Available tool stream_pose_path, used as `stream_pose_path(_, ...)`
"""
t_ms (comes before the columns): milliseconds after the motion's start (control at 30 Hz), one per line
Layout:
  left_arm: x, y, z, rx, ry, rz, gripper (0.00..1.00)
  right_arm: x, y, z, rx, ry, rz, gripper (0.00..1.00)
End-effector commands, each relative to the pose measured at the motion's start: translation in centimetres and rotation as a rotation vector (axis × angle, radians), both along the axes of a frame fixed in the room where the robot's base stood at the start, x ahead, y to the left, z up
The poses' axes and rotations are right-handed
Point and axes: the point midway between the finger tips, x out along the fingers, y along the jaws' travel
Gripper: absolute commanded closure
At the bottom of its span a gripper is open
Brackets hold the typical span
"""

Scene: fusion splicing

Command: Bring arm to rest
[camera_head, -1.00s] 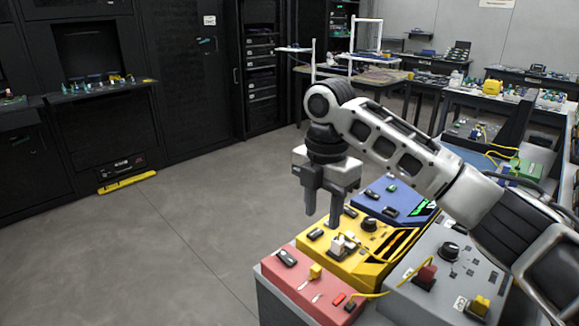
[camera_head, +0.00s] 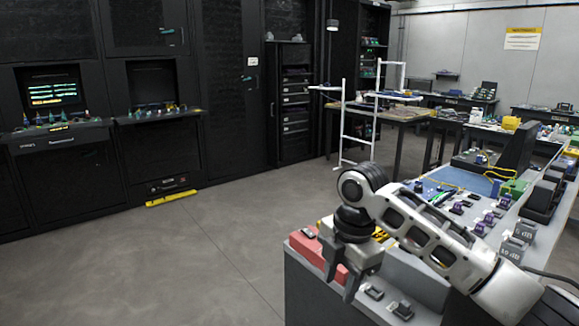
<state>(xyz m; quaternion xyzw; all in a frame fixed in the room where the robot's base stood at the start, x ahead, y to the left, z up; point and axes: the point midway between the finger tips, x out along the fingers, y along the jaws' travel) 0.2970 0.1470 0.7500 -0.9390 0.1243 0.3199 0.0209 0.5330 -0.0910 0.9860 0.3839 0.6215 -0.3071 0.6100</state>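My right arm comes in from the right side of the head view. Its gripper (camera_head: 341,282) points down, with its two fingers apart and nothing seen between them. It is in front of the red box (camera_head: 304,246) at the near corner of the bench and partly hides it. A yellow box (camera_head: 380,235) shows only in part behind the wrist. My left arm and gripper are not in view.
The grey bench (camera_head: 302,290) carries several devices, with a blue panel (camera_head: 440,190) farther back. A white rack frame (camera_head: 343,125) stands beyond it. Black cabinets (camera_head: 225,100) line the left wall.

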Motion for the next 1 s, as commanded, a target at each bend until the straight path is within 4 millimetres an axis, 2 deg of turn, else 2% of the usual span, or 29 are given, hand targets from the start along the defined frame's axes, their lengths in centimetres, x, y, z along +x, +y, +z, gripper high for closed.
stream_pose_path(33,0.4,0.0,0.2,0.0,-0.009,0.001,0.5,-0.4,0.7,-1.4,0.028,-0.001,-0.024,0.6)
stream_pose_path(133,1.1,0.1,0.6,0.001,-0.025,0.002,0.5,-0.8,1.9,-3.9,0.085,-0.013,-0.088,0.6)
stream_pose_path(333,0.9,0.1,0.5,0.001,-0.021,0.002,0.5,-2.6,4.5,-9.6,0.24,-0.029,-0.279,0.6)
stream_pose_path(433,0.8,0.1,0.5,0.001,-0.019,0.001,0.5,-4.2,5.9,-13.1,0.356,-0.035,-0.439,0.6)
stream_pose_path(567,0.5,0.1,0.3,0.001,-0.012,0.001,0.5,-6.9,6.6,-17.3,0.523,-0.041,-0.711,0.6)
stream_pose_path(667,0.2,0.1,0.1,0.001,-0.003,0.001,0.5,-9.3,6.0,-19.7,0.637,-0.05,-0.93,0.6)
stream_pose_path(767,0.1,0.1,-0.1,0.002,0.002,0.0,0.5,-11.9,4.3,-21.7,0.736,-0.07,-1.148,0.6)
stream_pose_path(900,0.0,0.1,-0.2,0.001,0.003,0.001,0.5,-16.2,0.7,-23.4,0.844,-0.124,-1.422,0.6)
stream_pose_path(1000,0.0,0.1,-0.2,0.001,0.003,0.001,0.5,-19.1,-2.0,-23.8,0.898,-0.171,-1.564,0.6)
